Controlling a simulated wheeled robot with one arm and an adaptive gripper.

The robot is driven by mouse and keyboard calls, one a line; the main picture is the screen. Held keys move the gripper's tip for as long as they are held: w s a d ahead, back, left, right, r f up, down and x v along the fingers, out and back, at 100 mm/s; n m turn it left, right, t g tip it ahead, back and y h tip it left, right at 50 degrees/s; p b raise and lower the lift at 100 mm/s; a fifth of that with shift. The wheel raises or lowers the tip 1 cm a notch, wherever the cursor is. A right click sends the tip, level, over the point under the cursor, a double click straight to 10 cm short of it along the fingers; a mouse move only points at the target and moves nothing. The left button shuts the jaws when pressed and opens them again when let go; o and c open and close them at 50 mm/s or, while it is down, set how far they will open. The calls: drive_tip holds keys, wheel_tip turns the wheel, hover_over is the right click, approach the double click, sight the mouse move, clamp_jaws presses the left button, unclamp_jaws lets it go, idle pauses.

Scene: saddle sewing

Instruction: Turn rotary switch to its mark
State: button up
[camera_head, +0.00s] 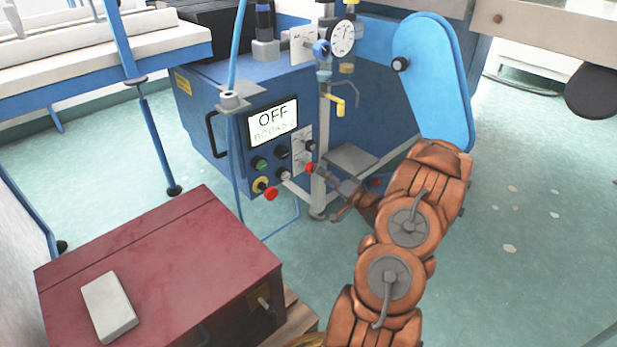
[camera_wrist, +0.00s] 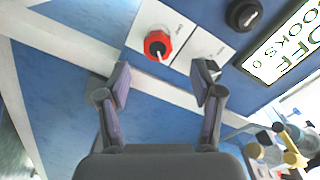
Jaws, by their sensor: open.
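In the head view the red knob (camera_head: 311,168) sits low on the blue cabinet's panel, just by my gripper (camera_head: 327,194). In the wrist view my gripper (camera_wrist: 161,76) is open and empty. Its fingers are spread below the knob in the picture, one to each side, with the knob apart from both.
A black knob (camera_wrist: 243,14) and the display reading OFF (camera_head: 272,122) are beside the plate. A grey post (camera_head: 319,190) runs beside the panel. A red cabinet (camera_head: 170,255) stands at front left.

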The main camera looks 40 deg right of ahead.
sight(313, 169)
drive_tip(key=w+b, duration=0.1)
drive_tip(key=w, duration=0.1)
drive_tip(key=w+b, duration=0.1)
drive_tip(key=w, duration=0.2)
drive_tip(key=shift+w+d+f+b, duration=0.15)
drive_tip(key=shift+w+f+b, duration=0.2)
drive_tip(key=shift+w+b, duration=0.05)
drive_tip(key=shift+w+r, duration=0.15)
drive_tip(key=shift+w, duration=0.65)
drive_tip(key=shift+c, duration=0.4)
drive_tip(key=c, duration=1)
drive_tip(key=shift+c, duration=0.4)
